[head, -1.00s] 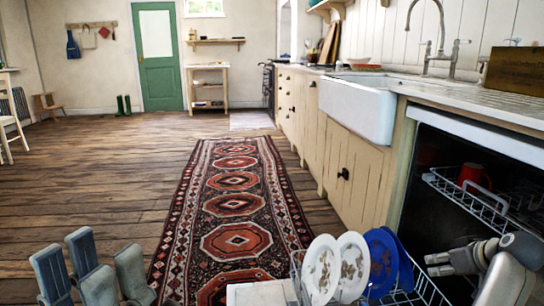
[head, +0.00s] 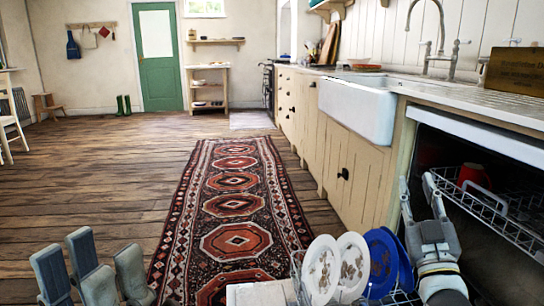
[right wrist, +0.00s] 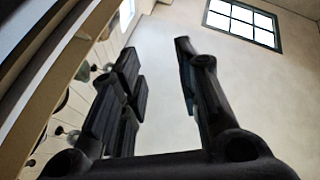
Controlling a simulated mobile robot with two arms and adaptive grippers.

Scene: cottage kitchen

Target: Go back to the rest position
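My right gripper (head: 418,186) is at the front of the open dishwasher, with its fingers pointing up. The right wrist view shows its dark fingers (right wrist: 160,75) spread apart, with only wall showing between them. My left gripper (head: 88,268) is at the bottom left over the wooden floor. Its grey fingers stand apart with nothing between them.
The dishwasher's upper rack (head: 490,207) holds a red mug (head: 474,176). White plates (head: 321,268) and blue plates (head: 381,262) stand in the lower rack, close left of my right gripper. The patterned rug (head: 233,205) is clear.

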